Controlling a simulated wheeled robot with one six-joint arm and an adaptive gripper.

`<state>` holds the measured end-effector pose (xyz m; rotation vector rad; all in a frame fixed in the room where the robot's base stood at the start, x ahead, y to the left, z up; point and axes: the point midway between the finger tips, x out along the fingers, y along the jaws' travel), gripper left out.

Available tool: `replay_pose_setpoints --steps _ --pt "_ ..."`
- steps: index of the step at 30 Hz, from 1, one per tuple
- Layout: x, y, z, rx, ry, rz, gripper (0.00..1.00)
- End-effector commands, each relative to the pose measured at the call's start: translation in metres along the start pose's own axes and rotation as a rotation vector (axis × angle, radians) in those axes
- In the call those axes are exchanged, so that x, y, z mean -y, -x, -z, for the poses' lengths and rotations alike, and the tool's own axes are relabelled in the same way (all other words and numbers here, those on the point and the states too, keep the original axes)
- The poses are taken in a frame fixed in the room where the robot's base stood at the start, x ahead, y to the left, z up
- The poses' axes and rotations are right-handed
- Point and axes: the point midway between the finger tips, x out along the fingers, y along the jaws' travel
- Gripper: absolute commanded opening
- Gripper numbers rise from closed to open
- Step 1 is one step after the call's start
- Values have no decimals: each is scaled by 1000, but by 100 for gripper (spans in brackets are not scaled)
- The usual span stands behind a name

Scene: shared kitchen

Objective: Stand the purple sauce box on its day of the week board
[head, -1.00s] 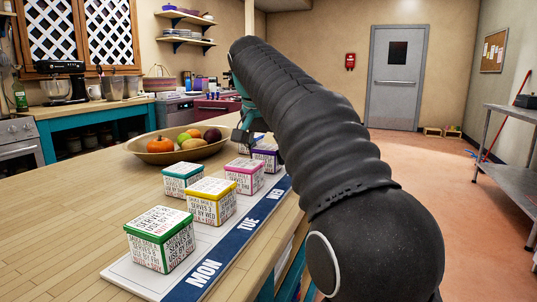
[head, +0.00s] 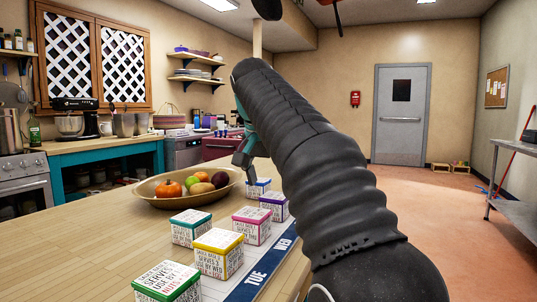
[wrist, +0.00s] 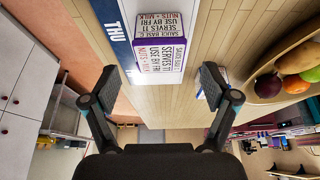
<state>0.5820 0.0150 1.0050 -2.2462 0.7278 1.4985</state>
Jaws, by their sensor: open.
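The white day board (head: 228,291) has a blue strip; TUE and WED show in the head view. My gripper (wrist: 157,82) is open and empty, with its fingers spread wider than the box and the box ahead between them. In the head view the arm partly hides my gripper (head: 243,155).
A pink-edged box (head: 252,226), a yellow one (head: 218,253), a teal one (head: 190,228), a green one (head: 167,283) and a blue one (head: 258,187) stand nearby. A fruit bowl (head: 160,192) sits left of my gripper. The wooden counter (head: 70,250) is clear at the left.

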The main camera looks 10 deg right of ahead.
Motion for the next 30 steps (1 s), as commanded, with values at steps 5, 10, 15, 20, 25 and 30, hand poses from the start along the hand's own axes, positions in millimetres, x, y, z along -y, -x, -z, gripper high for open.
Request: replay_pose_setpoints --steps 5,10,15,20,25,30 --pt "1 31 1 -3 0 1 86" --pt "1 48 1 -1 0 1 86" --pt "1 58 1 -1 0 1 86" --pt "0 61 0 0 0 0 86" --pt "0 62 0 0 0 0 86" --pt "0 62 0 0 0 0 86"
